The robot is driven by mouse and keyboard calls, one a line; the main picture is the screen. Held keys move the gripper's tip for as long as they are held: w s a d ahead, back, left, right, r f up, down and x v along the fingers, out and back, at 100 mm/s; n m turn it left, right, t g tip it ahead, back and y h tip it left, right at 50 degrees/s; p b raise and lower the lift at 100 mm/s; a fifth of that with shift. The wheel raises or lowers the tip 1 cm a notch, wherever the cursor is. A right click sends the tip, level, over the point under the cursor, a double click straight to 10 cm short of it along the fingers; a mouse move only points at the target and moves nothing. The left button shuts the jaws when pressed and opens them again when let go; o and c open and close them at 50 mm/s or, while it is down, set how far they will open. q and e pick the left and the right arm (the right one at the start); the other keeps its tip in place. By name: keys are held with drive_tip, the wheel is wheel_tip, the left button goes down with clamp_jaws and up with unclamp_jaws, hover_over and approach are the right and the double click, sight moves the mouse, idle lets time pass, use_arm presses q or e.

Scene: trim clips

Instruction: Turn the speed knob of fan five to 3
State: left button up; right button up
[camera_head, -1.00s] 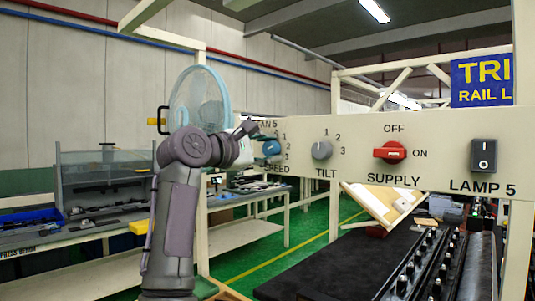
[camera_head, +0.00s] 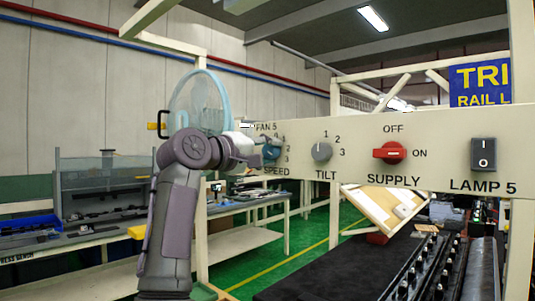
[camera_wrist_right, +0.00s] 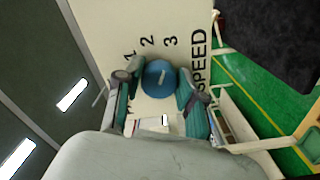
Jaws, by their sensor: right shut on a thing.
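The speed knob of fan five is the blue round knob (camera_head: 272,153) at the left end of the cream panel, above the word SPEED. The right wrist view shows this knob (camera_wrist_right: 158,78) close up, with the numbers 1, 2 and 3 around it. Its short pale mark leans roughly toward 3. My right gripper (camera_head: 262,151) is at the knob from the left. In the right wrist view its fingers (camera_wrist_right: 158,95) stand on either side of the knob, shut on it. My left gripper is not in view.
The same panel carries a grey TILT knob (camera_head: 322,152), a red SUPPLY switch (camera_head: 390,153) and a black LAMP 5 switch (camera_head: 483,154). A fan (camera_head: 203,103) stands behind my arm. A dark bench (camera_head: 330,268) with rails lies below the panel.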

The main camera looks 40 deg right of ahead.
drive_tip(key=shift+m, duration=0.4)
drive_tip(key=o, duration=1.1)
drive_tip(key=a, duration=0.8)
drive_tip(key=s+a, duration=0.1)
drive_tip(key=a, duration=0.3)
